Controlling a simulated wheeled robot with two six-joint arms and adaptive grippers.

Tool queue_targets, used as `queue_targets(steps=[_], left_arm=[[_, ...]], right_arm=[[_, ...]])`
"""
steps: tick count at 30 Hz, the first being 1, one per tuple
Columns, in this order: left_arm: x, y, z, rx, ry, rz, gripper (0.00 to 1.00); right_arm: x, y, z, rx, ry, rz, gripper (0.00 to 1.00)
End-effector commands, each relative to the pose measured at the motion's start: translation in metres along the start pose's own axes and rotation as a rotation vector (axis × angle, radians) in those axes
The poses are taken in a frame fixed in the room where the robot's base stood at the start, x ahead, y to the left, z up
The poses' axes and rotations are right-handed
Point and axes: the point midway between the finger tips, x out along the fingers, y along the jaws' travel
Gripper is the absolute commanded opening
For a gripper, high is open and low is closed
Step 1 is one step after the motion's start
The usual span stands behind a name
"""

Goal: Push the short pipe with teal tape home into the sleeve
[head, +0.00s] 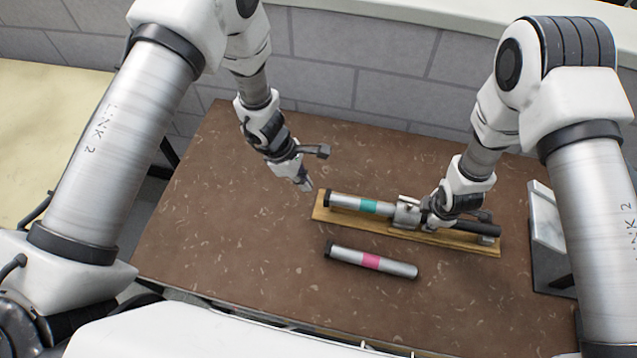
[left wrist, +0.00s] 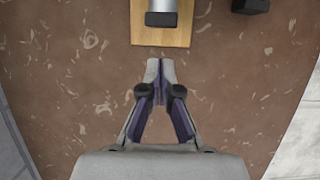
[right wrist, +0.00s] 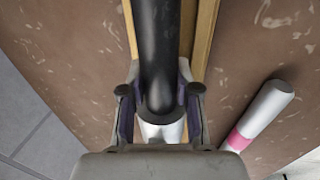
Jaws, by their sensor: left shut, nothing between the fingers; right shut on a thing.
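The short pipe with teal tape (head: 345,202) lies on a wooden board, its black-capped end to the left. Its right end meets a silver sleeve or clamp (head: 407,210); how deep it sits I cannot tell. My left gripper (head: 306,187) is shut and empty, just off the capped end. In the left wrist view, its closed tips (left wrist: 160,66) point at the pipe's black cap (left wrist: 161,19), with a gap between. My right gripper (head: 428,212) is shut on a black tube (right wrist: 160,50) beside the sleeve; it also shows in the head view (head: 473,229).
A second pipe with pink tape (head: 345,257) lies loose on the brown table (head: 240,240), in front of the wooden board (head: 395,235). A grey and white block (head: 548,215) stands at the right edge. The table's left side is clear. A block wall runs behind.

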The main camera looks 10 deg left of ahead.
Motion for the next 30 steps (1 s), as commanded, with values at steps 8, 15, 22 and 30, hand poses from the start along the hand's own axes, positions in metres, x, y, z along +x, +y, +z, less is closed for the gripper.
queue_targets(steps=[8,15,22,30], left_arm=[[-0.032,0.001,0.013,0.001,0.000,0.002,0.00],[-0.055,0.000,0.021,0.001,0.000,0.001,0.00],[-0.056,0.000,0.022,0.000,0.000,0.000,0.00],[-0.056,0.000,0.022,0.000,0.000,0.000,0.00]], right_arm=[[0.000,0.000,0.000,0.000,0.000,0.001,0.00],[0.000,0.000,0.000,0.000,0.000,0.001,0.00],[0.000,0.000,0.000,0.000,0.000,0.001,0.00],[0.000,0.000,0.000,0.000,0.000,0.001,0.60]])
